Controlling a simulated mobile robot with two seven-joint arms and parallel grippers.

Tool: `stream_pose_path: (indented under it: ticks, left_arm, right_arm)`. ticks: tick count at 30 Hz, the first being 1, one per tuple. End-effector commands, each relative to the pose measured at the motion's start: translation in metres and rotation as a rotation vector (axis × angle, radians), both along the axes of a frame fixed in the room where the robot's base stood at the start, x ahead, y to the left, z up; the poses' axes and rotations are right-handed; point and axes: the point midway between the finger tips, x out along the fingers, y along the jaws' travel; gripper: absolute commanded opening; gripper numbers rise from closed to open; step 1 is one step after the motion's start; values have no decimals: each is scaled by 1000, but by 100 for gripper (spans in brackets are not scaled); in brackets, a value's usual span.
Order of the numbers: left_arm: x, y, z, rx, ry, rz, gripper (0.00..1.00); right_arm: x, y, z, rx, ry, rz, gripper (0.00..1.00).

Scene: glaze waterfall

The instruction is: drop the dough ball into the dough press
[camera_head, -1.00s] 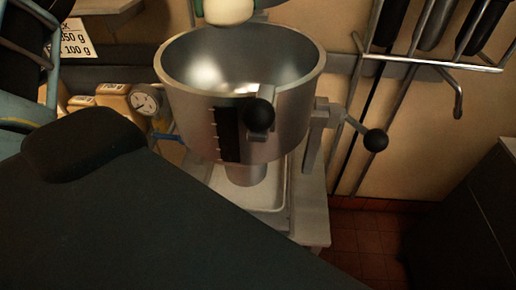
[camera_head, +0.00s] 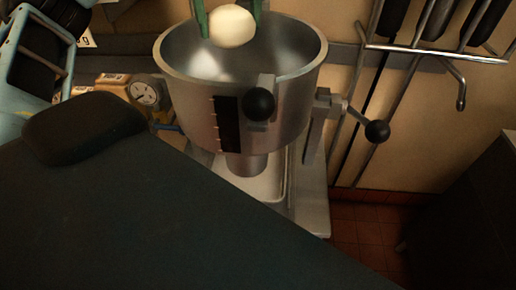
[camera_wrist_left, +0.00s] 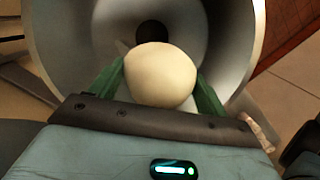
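The dough ball (camera_head: 232,26) is pale and round. My left gripper (camera_head: 230,15) has green fingers on both sides of it and is shut on it. The dough press (camera_head: 290,112) is a metal bowl with a black knob and a dark scale on its front. The ball hangs at the bowl's open mouth, over its back half in the head view. In the left wrist view the ball (camera_wrist_left: 160,76) sits between the green fingers, with the bowl's inside (camera_wrist_left: 105,30) and a dark central hole behind it. My right gripper is not in view.
A crank with a black knob (camera_head: 377,131) sticks out to the right of the press. A rack with hanging tools (camera_head: 430,55) is on the wall at right. A dial (camera_head: 143,92) and small boxes stand at left. A dark surface fills the lower left.

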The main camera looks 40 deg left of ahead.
Motion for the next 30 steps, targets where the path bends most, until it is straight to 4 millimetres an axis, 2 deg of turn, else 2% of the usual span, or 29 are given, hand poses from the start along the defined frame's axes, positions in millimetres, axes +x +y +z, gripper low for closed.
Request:
stream_pose_path:
  ticks: [1, 5, 6, 17, 30]
  left_arm:
    - [0, 0, 1, -1, -1, 0, 82]
    - [0, 0, 1, -1, -1, -1, 99]
    - [0, 0, 1, -1, -1, -1, 100]
    - [0, 0, 7, 0, -2, -2, 100]
    - [3, 5, 53, 0, -4, 0, 100]
  right_arm:
    - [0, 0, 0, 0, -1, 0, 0]
    - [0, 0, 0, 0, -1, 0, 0]
    - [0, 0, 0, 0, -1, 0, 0]
    - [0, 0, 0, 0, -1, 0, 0]
    - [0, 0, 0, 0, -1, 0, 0]
